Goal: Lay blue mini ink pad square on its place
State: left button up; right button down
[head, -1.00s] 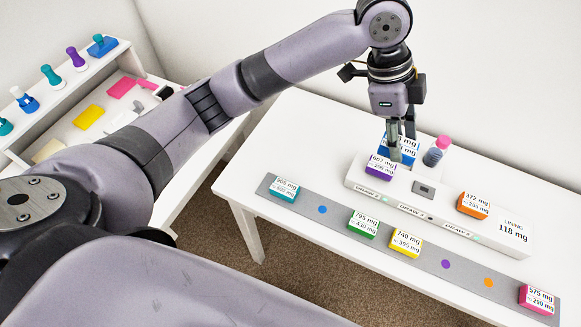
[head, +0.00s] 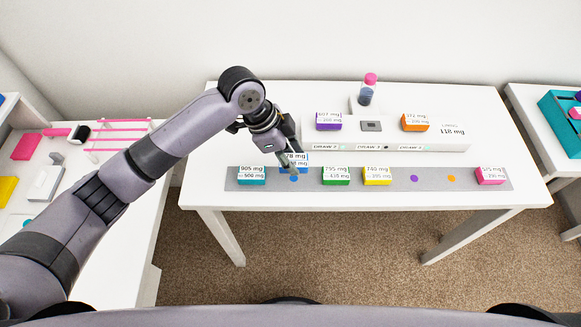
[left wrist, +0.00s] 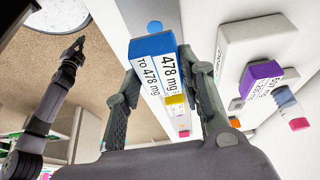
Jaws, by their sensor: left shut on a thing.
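The blue mini ink pad (head: 286,169) has a white label that reads 478 mg in the left wrist view, where its blue side (left wrist: 152,45) shows. My left gripper (head: 290,160) is shut on it; in the left wrist view its fingers (left wrist: 160,72) hold the pad from both sides. The pad is at the back edge of the grey strip (head: 400,184), just behind the blue dot (head: 294,178). The dot (left wrist: 154,27) shows clear beyond the pad in the left wrist view. I cannot tell the pad's height above the strip. My right gripper (left wrist: 76,50) shows small in the left wrist view.
On the strip, a teal pad (head: 252,176) is left of the dot and a green pad (head: 336,176) right. Yellow (head: 377,176) and pink (head: 490,176) pads are farther right. Behind stands a white scale block (head: 455,146) with purple (head: 328,122) and orange (head: 415,122) pads.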

aim_at(292, 178)
pick_arm(q)
jog(key=shift+d+f, duration=0.1)
jog(key=shift+f, duration=2.7)
jog(key=shift+f, duration=0.1)
jog(key=o, duration=1.2)
jog(key=shift+o, duration=0.2)
jog(key=v, duration=1.2)
